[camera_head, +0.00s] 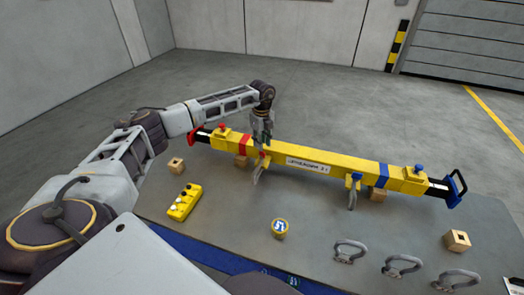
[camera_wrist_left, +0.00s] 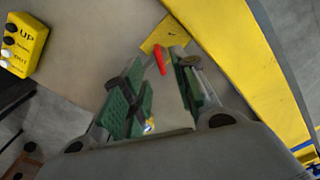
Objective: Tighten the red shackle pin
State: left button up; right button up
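The red shackle pin (camera_head: 262,154) sits at the red-banded side of the yellow lifting beam (camera_head: 325,166), above a grey shackle (camera_head: 259,173). My left gripper (camera_head: 262,138) points down at it from above, by the beam's near side. In the left wrist view, the red pin (camera_wrist_left: 159,60) shows between the green-padded fingertips of my left gripper (camera_wrist_left: 163,66). A gap shows between the fingers, so they look open around the pin. I cannot tell whether either finger touches it. A yellow lug (camera_wrist_left: 160,35) lies just beyond. My right gripper is not in view.
A blue pin (camera_head: 356,177) and shackle hang on the beam's right half.

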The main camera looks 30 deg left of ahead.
aim_at(262, 154)
pick_arm(q)
jog(key=shift+f+p, duration=0.45)
jog(key=shift+f, duration=2.4)
grip_shut()
